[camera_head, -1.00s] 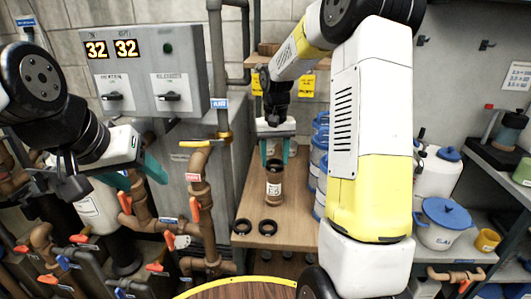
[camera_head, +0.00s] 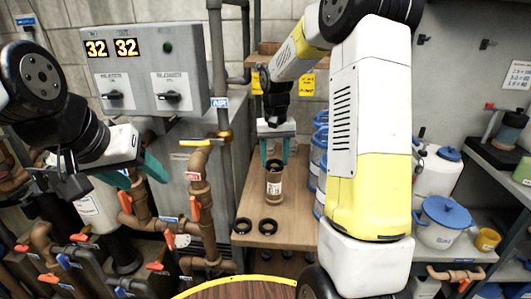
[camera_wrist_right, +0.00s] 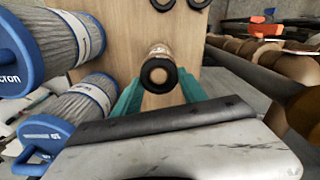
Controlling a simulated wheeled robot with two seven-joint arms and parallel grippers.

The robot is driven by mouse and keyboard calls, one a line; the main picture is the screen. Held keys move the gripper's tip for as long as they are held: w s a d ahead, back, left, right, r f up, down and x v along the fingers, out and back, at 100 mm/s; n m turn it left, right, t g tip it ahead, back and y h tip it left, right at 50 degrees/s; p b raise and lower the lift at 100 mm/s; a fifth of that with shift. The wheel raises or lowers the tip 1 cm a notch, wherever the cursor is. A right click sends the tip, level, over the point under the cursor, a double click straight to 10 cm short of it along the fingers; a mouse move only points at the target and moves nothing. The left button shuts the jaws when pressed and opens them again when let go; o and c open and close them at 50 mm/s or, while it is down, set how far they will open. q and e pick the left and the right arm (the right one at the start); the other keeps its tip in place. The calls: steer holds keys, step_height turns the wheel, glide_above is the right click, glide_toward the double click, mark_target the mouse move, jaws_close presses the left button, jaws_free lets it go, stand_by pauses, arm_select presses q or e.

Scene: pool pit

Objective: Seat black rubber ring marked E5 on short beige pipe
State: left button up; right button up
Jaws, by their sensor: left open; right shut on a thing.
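The short beige pipe (camera_head: 274,188) looks brown, carries a white label and stands upright on the wooden bench. The black rubber ring (camera_wrist_right: 158,72) is at the pipe's top end, in line with its mouth. The ring also shows as a dark band in the head view (camera_head: 274,164). Whether it is fully down on the pipe I cannot tell, and its marking is not readable. My right gripper (camera_head: 275,160) points down over the pipe, its green fingers shut on the ring from both sides. My left gripper (camera_head: 146,174) is open and empty, off to the left beside the pipework.
Two more black rings, a left one (camera_head: 242,226) and a right one (camera_head: 268,227), lie flat on the bench (camera_head: 297,228) in front of the pipe. Blue-ended filter cartridges (camera_head: 320,150) stand close at the right. Valves and brown pipes (camera_head: 197,205) crowd the left.

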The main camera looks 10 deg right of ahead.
stand_by(0.3)
steer(key=o, duration=1.8)
steer(key=shift+r, duration=0.1)
step_height(320, 180, up, 8)
steer(key=shift+f, duration=0.1)
stand_by(0.3)
steer(key=s+r+t, duration=0.2)
steer(key=s, duration=0.6)
steer(key=s+a+r+n+t+y, duration=0.1)
steer(key=s+r+t, duration=0.1)
steer(key=s, duration=0.6)
steer(key=s+a+r+t+y, duration=0.1)
steer(key=s+r+t, duration=0.1)
steer(key=s, duration=0.6)
steer(key=shift+s+a+r, duration=0.1)
steer(key=shift+s+r, duration=0.1)
steer(key=shift+s, duration=0.15)
